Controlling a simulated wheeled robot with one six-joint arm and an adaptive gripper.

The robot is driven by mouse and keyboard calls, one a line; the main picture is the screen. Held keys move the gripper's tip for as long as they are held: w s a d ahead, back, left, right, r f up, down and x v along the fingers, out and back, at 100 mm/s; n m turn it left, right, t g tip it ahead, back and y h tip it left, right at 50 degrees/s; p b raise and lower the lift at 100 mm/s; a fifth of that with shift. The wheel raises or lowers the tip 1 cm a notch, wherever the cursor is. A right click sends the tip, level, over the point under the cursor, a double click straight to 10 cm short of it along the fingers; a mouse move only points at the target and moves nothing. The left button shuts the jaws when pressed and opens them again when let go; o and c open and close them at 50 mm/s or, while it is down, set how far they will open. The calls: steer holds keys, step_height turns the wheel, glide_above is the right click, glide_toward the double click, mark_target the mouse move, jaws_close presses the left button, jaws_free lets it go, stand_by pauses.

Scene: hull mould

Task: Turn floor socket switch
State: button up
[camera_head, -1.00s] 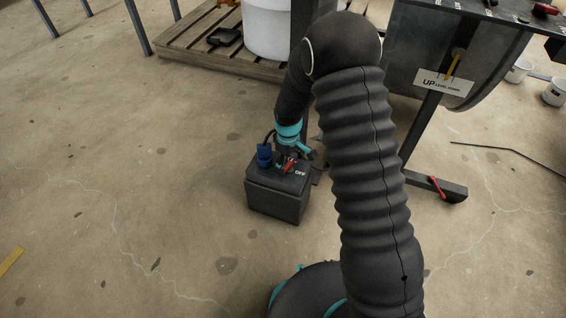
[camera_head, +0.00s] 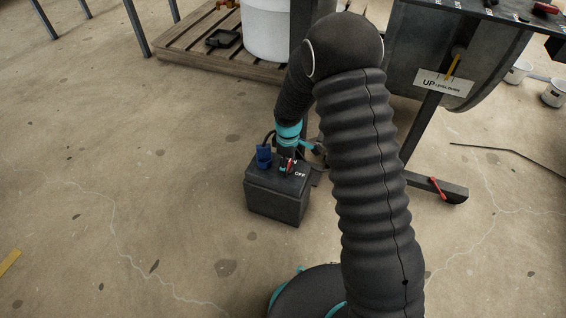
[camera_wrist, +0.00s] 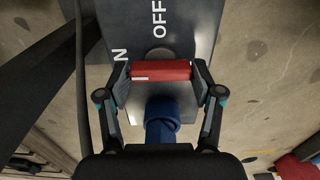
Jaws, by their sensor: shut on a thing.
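The floor socket box (camera_head: 275,198) is a dark grey block standing on the concrete floor, with a blue plug (camera_head: 264,156) and its cable on top. Its red switch handle (camera_wrist: 161,70) lies across the wrist view, between the labels "OFF" and a partly hidden one ending in "N". My gripper (camera_wrist: 162,72) has its two fingers closed on the ends of the red handle. In the head view my gripper (camera_head: 290,163) is at the top of the box, mostly hidden by my arm. The blue plug also shows below the handle in the wrist view (camera_wrist: 161,120).
A wooden pallet (camera_head: 185,45) with a white drum (camera_head: 268,30) stands behind the box. The mould's steel leg and foot (camera_head: 436,188), with a red tool on it, are at the right. Open floor lies to the left.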

steer(key=shift+w+d+r, duration=0.15)
steer(key=shift+w, duration=0.25)
steer(key=o, duration=0.8)
steer(key=shift+d, duration=0.1)
steer(key=shift+o, duration=0.2)
steer(key=shift+s+a, duration=0.2)
steer(key=shift+a, duration=0.05)
step_height(320, 180, up, 12)
